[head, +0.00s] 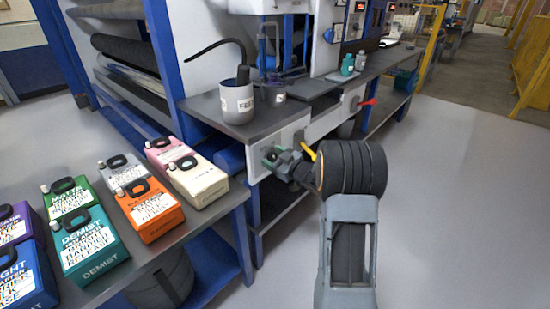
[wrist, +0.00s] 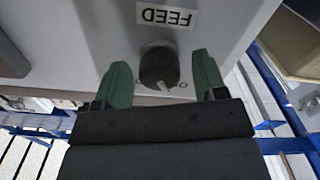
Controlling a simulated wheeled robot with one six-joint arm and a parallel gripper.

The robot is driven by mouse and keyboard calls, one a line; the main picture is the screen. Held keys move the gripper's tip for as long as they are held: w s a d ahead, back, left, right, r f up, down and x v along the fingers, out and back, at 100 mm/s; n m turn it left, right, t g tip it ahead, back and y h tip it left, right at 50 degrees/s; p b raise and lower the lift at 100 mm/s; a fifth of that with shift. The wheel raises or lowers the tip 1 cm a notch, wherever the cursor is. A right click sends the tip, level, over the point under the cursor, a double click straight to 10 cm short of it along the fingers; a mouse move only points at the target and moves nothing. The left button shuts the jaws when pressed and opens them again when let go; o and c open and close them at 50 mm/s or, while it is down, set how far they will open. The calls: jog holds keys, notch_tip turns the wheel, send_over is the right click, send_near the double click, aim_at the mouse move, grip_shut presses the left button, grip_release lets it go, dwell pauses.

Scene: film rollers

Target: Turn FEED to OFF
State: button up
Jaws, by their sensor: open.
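The FEED knob (wrist: 159,66) is dark and round, with a white pointer line at its lower edge in the wrist view, slanting slightly right. A small round mark shows right of it; the left mark is partly covered. The FEED label (wrist: 166,17) appears upside down above it. My gripper (wrist: 161,70) is open, its green fingers on either side of the knob with gaps visible; I cannot tell whether either touches. In the head view my gripper (head: 272,158) is at the pale front panel (head: 256,165) of the bench, hiding the knob.
A yellow lever (head: 312,152) sits close to my wrist, and a red lever (head: 368,102) is farther right. A grey pot (head: 237,103) and a second pot (head: 273,95) stand above on the bench. Several coloured canisters (head: 150,212) fill the left table. Floor at right is clear.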

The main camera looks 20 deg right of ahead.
jog(key=p+v, duration=0.2)
jog(key=v, duration=1.1)
jog(key=shift+s+p, duration=0.3)
jog(key=shift+s, duration=0.1)
jog(key=shift+d+r, duration=0.1)
jog(key=a+r+m+g+h+p, duration=0.25)
jog(key=r+h+p, duration=0.35)
jog(key=r, duration=0.4)
jog(key=a+r+m+g+h+p, duration=0.1)
jog(key=r+m+h+p, duration=0.25)
jog(key=r+p, duration=0.6)
jog(key=s+a+r+m+g+y+p, duration=0.1)
jog(key=s+a+r+g+p, duration=0.3)
jog(key=s+a, duration=0.3)
jog(key=s+a+r+m+g+y+p, duration=0.1)
jog(key=s+a+r+g+p, duration=0.4)
jog(key=s, duration=0.5)
notch_tip(320, 180, up, 2)
jog(key=shift+s+a+r+m+p, duration=0.1)
jog(key=shift+s+a+m+p, duration=0.15)
jog(key=shift+a+p, duration=0.85)
jog(key=shift+w+d, duration=0.1)
